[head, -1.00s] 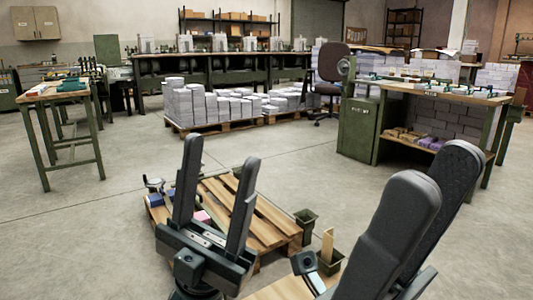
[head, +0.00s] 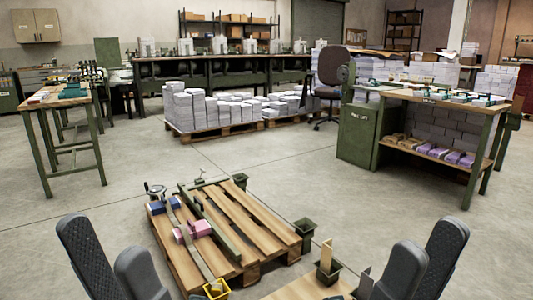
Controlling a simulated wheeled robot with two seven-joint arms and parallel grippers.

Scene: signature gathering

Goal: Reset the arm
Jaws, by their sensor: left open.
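My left gripper (head: 101,236) is at the bottom left of the head view. Its two dark grey fingers stand apart, with nothing between them. My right gripper (head: 432,235) is at the bottom right, in a near mirror pose. Its two fingers also stand apart and look empty. The wrists of both arms are cut off by the lower edge of the picture.
A wooden pallet (head: 262,222) with blue and pink blocks and a green bar lies on the floor between the grippers. Green bins (head: 305,228) stand right of it. A green workbench (head: 358,135) is at right, a small table (head: 62,100) at left.

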